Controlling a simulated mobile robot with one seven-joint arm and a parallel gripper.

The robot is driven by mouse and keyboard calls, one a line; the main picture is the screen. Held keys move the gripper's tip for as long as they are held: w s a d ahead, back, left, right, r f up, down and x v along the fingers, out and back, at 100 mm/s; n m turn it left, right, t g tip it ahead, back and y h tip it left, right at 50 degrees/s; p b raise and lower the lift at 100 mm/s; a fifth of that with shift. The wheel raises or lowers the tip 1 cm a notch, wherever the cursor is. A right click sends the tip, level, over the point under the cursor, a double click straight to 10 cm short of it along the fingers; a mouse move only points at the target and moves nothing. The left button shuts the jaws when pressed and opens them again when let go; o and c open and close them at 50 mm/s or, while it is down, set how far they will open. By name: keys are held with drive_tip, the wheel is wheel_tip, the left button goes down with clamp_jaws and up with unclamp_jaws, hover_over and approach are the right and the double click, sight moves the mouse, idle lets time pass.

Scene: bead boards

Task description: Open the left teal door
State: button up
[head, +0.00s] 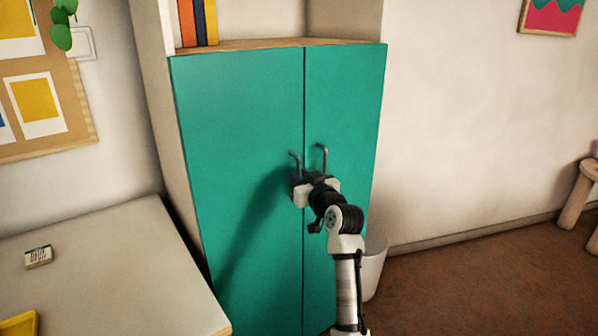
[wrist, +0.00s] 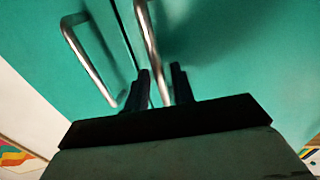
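The left teal door (head: 240,130) is shut, flush with the right teal door (head: 345,110). Its grey bar handle (head: 294,160) is near the middle seam, its lower part hidden by my gripper. My gripper (head: 303,178) is at this handle. In the wrist view, which appears turned over, the left door's handle (wrist: 150,45) runs down between the two dark fingers of my gripper (wrist: 161,82). The fingers look apart, with a small gap beside the bar. The right door's handle (wrist: 88,60) is outside the fingers, across the seam.
A pale table (head: 120,265) stands at the left front, close to the cabinet's left side, with a small box (head: 38,257) on it. A white bin (head: 374,268) stands at the cabinet's right. The floor (head: 470,285) at right is mostly clear; a stool (head: 580,195) is at its edge.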

drive_tip(key=shift+w+a, duration=0.3)
drive_tip(key=shift+w, duration=0.35)
clamp_jaws()
